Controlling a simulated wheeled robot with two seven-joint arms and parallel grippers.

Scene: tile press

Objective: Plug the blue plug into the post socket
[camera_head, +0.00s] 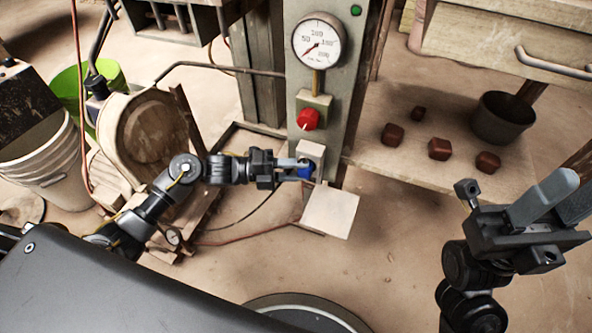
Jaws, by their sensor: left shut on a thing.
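The blue plug (305,172) is in the jaws of my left gripper (292,172), which is shut on it. The plug is at the pale socket box (312,152) on the lower front of the grey-green post (329,92). I cannot tell whether the plug is seated in the socket or only in front of it, since the gripper and plug cover the opening. My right gripper (553,205) is at the lower right, away from the post. Its two grey fingers stand apart with nothing between them.
The post carries a round gauge (319,42), a red knob (308,119) and a green light (356,10). A pale square plate (329,211) sits below the socket. A low shelf holds several red-brown blocks (440,149) and a dark pot (502,118). White bucket (45,165) stands left.

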